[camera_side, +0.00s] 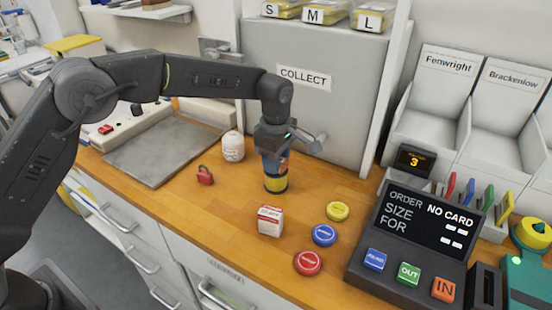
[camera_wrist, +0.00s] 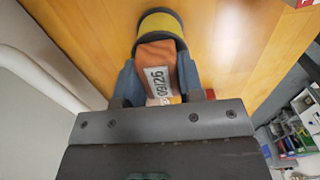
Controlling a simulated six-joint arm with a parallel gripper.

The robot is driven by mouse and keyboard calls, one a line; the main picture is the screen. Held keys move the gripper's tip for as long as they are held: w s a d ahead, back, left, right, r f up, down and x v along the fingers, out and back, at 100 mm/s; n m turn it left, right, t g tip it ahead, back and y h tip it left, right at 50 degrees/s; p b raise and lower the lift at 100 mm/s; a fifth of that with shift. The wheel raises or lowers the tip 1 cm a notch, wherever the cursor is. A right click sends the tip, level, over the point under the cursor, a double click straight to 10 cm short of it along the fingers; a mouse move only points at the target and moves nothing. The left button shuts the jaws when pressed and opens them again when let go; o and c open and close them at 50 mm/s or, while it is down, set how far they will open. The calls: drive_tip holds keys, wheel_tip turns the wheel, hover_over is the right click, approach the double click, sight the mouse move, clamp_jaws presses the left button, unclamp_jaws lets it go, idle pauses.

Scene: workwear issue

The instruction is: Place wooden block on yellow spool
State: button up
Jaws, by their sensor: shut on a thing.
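The yellow spool (camera_side: 276,184), a yellow drum with dark rims, stands upright on the wooden counter in the side view. It also shows at the top of the wrist view (camera_wrist: 160,22). My gripper (camera_side: 272,155) points down directly above it. In the wrist view, my gripper's blue fingers (camera_wrist: 158,80) are shut on the wooden block (camera_wrist: 154,55), which is orange-brown with a white label reading 09/26. I cannot tell whether the block touches the spool. In the side view the fingers mostly hide the block.
A white jar (camera_side: 233,147) and red padlock (camera_side: 205,175) stand left of the spool. A small white-and-red box (camera_side: 270,221) is in front. Yellow (camera_side: 338,211), blue (camera_side: 324,235) and red (camera_side: 308,263) discs lie front right, beside the order console (camera_side: 415,240). The cabinet (camera_side: 330,110) is behind.

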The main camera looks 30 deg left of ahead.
drive_tip(key=shift+f, duration=0.1)
drive_tip(key=o, duration=0.9)
drive_tip(key=s+a+r+m+t, duration=0.1)
drive_tip(key=s+a+r+m, duration=0.1)
drive_tip(key=r, duration=0.7)
drive_tip(key=s+a+r+m, duration=0.1)
drive_tip(key=s+a+r, duration=0.1)
drive_tip(key=r, duration=0.7)
drive_tip(key=s+a+r+m+t, duration=0.15)
drive_tip(key=s+a+m, duration=0.3)
drive_tip(key=s, duration=0.55)
drive_tip(key=s+a+r+m+t, duration=0.15)
drive_tip(key=s+a+m, duration=0.3)
drive_tip(key=s, duration=0.45)
drive_tip(key=s+a+f+m+t, duration=0.1)
drive_tip(key=s+f+m, duration=0.5)
drive_tip(key=s, duration=0.3)
drive_tip(key=shift+s+a+f+t, duration=0.2)
drive_tip(key=shift+a+f+t, duration=0.15)
drive_tip(key=shift+f, duration=0.3)
